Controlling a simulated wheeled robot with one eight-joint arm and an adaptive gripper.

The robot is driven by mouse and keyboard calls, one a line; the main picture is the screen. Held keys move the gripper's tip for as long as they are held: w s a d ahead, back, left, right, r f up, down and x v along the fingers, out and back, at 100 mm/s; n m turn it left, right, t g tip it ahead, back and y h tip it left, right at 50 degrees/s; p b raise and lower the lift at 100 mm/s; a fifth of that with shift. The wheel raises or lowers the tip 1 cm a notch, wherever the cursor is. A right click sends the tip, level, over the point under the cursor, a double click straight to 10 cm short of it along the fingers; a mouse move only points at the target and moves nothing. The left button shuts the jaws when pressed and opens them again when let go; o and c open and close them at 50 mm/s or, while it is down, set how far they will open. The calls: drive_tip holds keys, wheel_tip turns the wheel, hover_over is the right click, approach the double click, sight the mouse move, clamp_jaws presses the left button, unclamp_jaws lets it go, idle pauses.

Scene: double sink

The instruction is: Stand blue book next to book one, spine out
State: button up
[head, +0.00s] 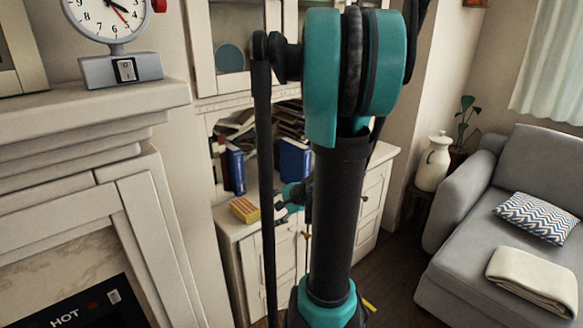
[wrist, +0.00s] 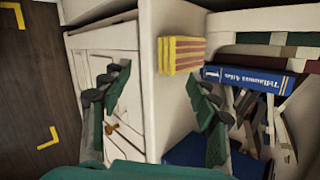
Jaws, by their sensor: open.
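Two blue books show in the open shelf of the white cabinet. One blue book (head: 236,170) stands upright at the left with its lettered spine outward; it also shows in the wrist view (wrist: 250,80). The other blue book (head: 295,160) is to the right, partly behind my arm; in the wrist view a blue surface (wrist: 185,152) at the bottom is probably it, partly hidden by my gripper. I cannot tell which is book one. My gripper (wrist: 160,95) is open and empty, in front of the cabinet at about ledge height. My arm covers part of it in the head view.
A yellow-and-red striped block (head: 245,209) lies on the ledge's left part, near the left blue book. Other books lean and lie in a jumble (head: 285,118) behind. A fireplace mantel (head: 80,125) stands left; a grey sofa (head: 480,215) and a white jug (head: 433,163) are right.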

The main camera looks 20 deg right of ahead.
drive_tip(key=w+d+r+m+t+y, duration=0.1)
drive_tip(key=w+d+r+m+t, duration=0.15)
drive_tip(key=d+m, duration=0.2)
drive_tip(key=w+d+r+m+t, duration=0.1)
drive_tip(key=w+d+m+t, duration=0.1)
drive_tip(key=w+d+m, duration=0.3)
drive_tip(key=m+t, duration=0.5)
drive_tip(key=m, duration=0.2)
approach(295, 152)
drive_tip(key=shift+h, duration=0.3)
drive_tip(key=shift+w+d+f+x, duration=0.1)
drive_tip(key=shift+d+f+x, duration=0.15)
drive_tip(key=shift+x, duration=1.8)
drive_tip(key=shift+w+d+f+x, duration=0.15)
drive_tip(key=shift+d+x, duration=0.2)
drive_tip(key=shift+x, duration=1.75)
drive_tip(key=shift+w+d+f+x, duration=0.1)
drive_tip(key=shift+d+f+x, duration=0.15)
drive_tip(key=shift+x, duration=1.8)
drive_tip(key=shift+c, duration=0.2)
drive_tip(key=shift+s, duration=0.1)
clamp_jaws()
